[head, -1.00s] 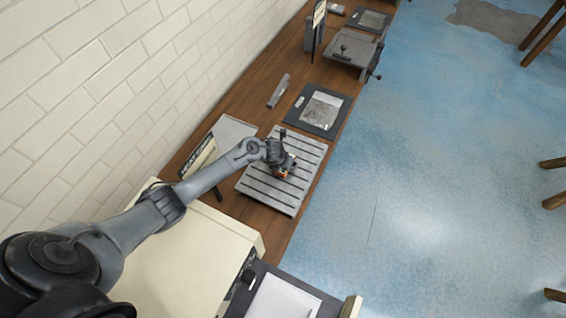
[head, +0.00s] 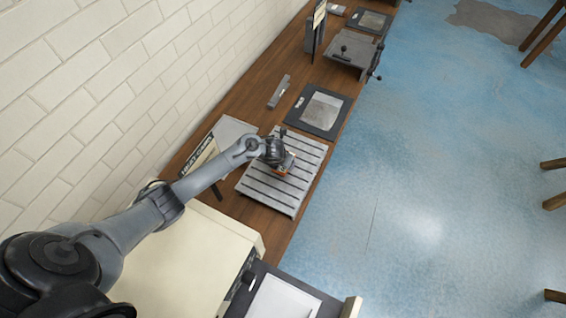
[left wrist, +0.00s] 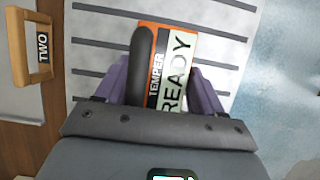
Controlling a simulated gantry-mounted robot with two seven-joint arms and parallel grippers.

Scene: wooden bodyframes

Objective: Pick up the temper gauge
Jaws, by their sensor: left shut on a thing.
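The temper gauge (left wrist: 178,75) is an orange and white block with the words TEMPER and READY and a dark rounded bar along one side. In the left wrist view it sits between the two purple fingers of my left gripper (left wrist: 163,90), which is shut on it. My right gripper is not in view.
A wooden frame marked TWO (left wrist: 42,50) shows in the left wrist view. A sign reading HEAT CARD (head: 199,157) stands near the wall. A dark-framed panel (head: 318,110) and a small grey bar (head: 279,92) lie beyond the slatted plate. A cream box (head: 190,240) stands nearer.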

